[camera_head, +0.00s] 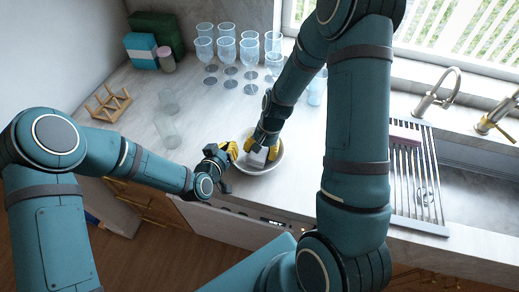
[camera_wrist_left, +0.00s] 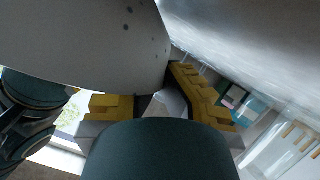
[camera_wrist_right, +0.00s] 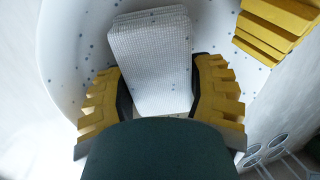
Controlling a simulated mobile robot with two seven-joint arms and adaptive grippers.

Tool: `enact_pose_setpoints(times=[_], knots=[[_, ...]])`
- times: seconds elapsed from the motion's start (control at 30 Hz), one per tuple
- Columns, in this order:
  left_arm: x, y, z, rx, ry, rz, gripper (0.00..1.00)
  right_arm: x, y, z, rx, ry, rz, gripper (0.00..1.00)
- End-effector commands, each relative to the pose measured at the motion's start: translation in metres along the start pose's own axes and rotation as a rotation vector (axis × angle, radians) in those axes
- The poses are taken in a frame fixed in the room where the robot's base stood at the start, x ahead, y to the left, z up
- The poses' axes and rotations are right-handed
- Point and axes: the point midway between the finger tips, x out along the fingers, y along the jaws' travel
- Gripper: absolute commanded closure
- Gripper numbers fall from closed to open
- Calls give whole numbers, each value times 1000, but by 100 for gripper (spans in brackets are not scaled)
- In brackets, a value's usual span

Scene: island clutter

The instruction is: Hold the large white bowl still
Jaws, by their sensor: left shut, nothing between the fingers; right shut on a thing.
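The large white bowl (camera_head: 273,166) stands near the counter's front edge, its speckled inside filling much of the right wrist view (camera_wrist_right: 68,60). My left gripper (camera_head: 228,150) is at the bowl's left rim, shut with nothing between its fingers. In the left wrist view, the bowl's pale outer wall (camera_wrist_left: 85,40) hangs close over its yellow fingers (camera_wrist_left: 155,100); whether they touch it is unclear. My right gripper (camera_head: 262,150) reaches down into the bowl, shut on a white textured cloth-like block (camera_wrist_right: 150,60). The left gripper's yellow finger (camera_wrist_right: 275,25) shows at the bowl's rim.
Two clear tumblers (camera_head: 167,132) are on the counter left of the bowl. Several wine glasses (camera_head: 227,50) stand behind. A wooden rack (camera_head: 107,103) and boxes (camera_head: 140,50) are at the left. A drying rack (camera_head: 418,190) with a pink item (camera_head: 405,134) lies over the sink at the right.

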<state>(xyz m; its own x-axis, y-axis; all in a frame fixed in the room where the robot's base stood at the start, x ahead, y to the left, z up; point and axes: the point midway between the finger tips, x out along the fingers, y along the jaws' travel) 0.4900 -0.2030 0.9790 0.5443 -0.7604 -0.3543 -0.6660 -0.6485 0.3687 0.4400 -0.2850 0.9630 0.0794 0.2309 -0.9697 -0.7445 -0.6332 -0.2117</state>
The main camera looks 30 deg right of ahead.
Motion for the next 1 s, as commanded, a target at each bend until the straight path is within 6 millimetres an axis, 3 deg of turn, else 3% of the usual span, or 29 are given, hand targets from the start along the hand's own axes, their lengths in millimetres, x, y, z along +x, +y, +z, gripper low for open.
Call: enact_pose_setpoints(times=[0.23, 0.5, 1.0], knots=[[0, -3, 1, -1, -2, -5, 100, 2, -13, -3, 0, 2, 1, 70], [0, -2, 1, 0, -2, -4, 100, 1, -14, -3, 1, 2, 0, 70], [0, -2, 1, -1, -1, -5, 100, 0, 3, -4, 2, 2, 1, 70]])
